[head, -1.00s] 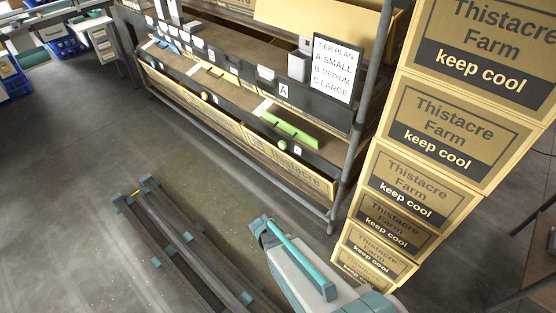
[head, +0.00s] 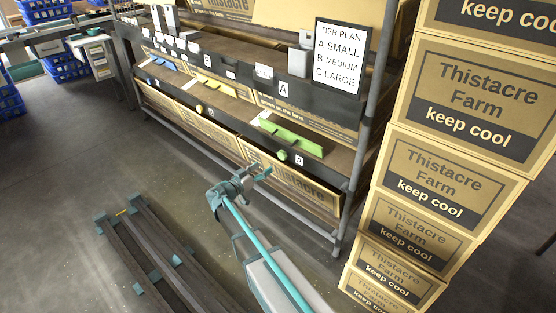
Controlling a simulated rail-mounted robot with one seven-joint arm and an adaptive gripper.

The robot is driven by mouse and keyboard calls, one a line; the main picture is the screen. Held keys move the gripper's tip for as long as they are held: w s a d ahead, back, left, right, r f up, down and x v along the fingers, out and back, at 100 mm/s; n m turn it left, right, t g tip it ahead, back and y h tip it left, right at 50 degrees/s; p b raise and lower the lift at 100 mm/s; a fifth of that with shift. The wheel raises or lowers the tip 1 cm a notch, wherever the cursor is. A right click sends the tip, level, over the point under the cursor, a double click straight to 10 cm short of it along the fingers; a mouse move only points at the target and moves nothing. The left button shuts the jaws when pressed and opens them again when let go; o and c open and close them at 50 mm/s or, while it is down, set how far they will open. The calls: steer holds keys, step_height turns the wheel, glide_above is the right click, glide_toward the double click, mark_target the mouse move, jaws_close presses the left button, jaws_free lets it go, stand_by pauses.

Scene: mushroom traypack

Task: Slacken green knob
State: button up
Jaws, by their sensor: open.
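The green knob (head: 282,155) sits on the dark front rail of the rack, just below a light green strip (head: 290,136) and left of a small white label (head: 299,160). My gripper (head: 258,173) is in the lower middle of the head view, in front of the rack. It is open and looks empty. It appears below and left of the green knob, apart from it in the picture; the exact depth gap is hard to tell.
A tier plan sign (head: 339,58) hangs above. Stacked Thistacre Farm boxes (head: 440,130) stand close on the right, beside the rack's upright post (head: 366,125). Open floor (head: 90,165) lies left.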

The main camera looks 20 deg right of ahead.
mark_target(281, 156)
steer(key=shift+m, duration=0.4)
steer(key=b+x, duration=0.2)
steer(key=x, duration=0.9)
steer(key=shift+s+b, duration=0.1)
steer(key=shift+b, duration=0.2)
steer(key=c, duration=1.1)
steer(key=shift+c, duration=0.2)
